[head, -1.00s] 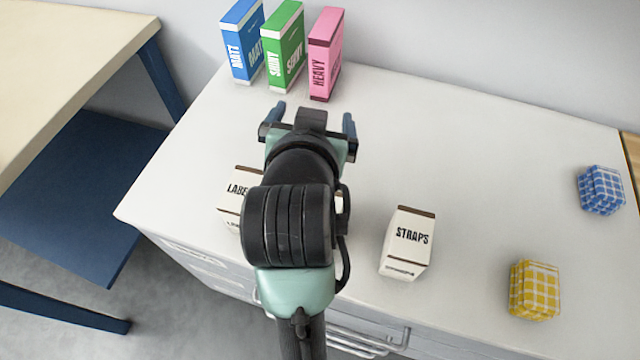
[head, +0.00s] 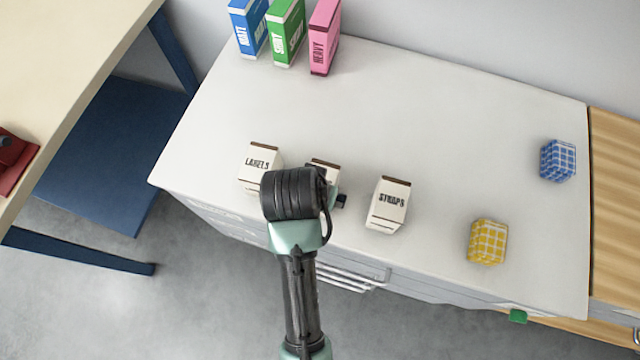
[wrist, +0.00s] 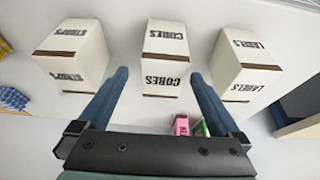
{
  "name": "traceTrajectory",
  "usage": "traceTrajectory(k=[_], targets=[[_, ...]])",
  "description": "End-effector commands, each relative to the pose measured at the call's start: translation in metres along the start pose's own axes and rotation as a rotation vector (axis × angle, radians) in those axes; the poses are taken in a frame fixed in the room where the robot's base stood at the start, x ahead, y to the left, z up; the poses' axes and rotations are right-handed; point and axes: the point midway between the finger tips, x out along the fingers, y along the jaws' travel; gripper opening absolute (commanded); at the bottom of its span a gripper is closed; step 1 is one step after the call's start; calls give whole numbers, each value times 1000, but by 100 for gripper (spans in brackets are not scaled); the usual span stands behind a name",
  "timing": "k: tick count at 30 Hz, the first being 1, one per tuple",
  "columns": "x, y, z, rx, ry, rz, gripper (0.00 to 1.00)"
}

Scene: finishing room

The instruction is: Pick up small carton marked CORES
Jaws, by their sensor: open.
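The small carton marked CORES (wrist: 166,52) is white with brown edge bands. It stands between the LABELS and STRAPS cartons. In the wrist view it lies ahead, centred between the two blue fingers of my gripper (wrist: 163,98), which is open and appears empty. In the head view only the top part of the CORES carton (head: 323,170) shows; my wrist hides the rest and most of my gripper. I cannot tell how far the fingertips are from the carton.
The LABELS carton (head: 262,165) and the STRAPS carton (head: 388,205) stand on either side. A yellow checked block (head: 487,242) and a blue checked block (head: 557,161) sit to the right. Blue, green and pink (head: 324,38) boxes stand at the back. The middle of the white top (head: 430,110) is clear.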

Motion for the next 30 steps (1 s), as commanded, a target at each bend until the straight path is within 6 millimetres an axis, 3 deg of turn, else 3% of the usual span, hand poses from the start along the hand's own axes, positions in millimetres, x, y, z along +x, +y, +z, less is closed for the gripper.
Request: traceTrajectory(k=[3, 11, 19, 29, 30], targets=[[16, 0, -1, 1, 0, 1, 100], [33, -2, -2, 0, 1, 0, 100], [68, -5, -2, 0, 1, 0, 100], [74, -5, -3, 0, 4, -1, 100], [74, -5, -3, 0, 3, -1, 95]])
